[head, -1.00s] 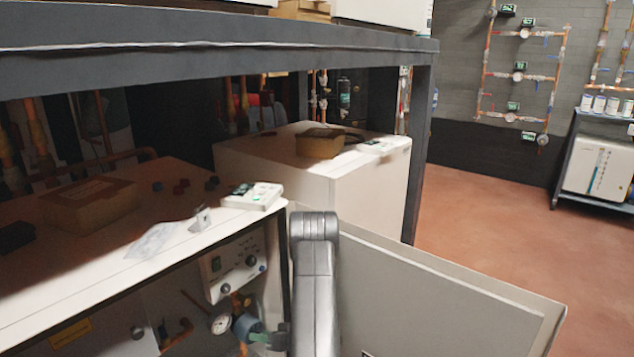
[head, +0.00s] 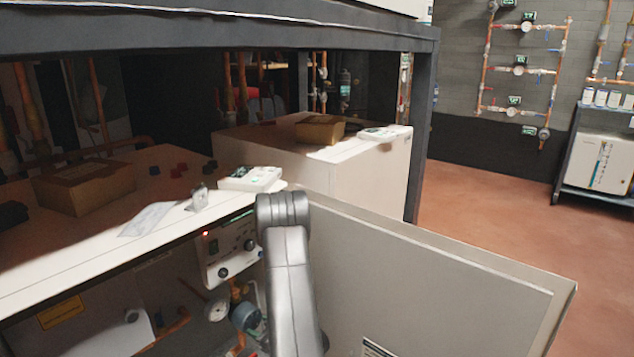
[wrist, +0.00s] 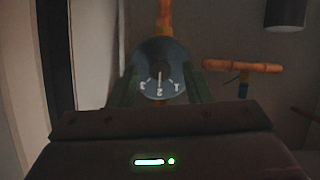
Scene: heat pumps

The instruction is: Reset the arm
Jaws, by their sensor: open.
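My gripper (wrist: 160,88) is open in the wrist view. Its two dark fingers stand on either side of a round blue-grey dial (wrist: 160,82) marked 3, 2 and 1. I cannot tell whether the fingers touch the dial. My gripper is not clearly visible in the head view, where my grey arm link stands in front of the open heat pump cabinet. The blue-grey pump part (head: 247,318) shows inside the cabinet, just left of my arm, partly hidden by it.
The open cabinet door (head: 440,285) fills the right of my arm. A gauge (head: 217,310) and a control panel (head: 230,250) sit inside the cabinet. A cardboard box (head: 85,187) and a white device (head: 250,179) lie on top. The floor (head: 480,210) is clear at right.

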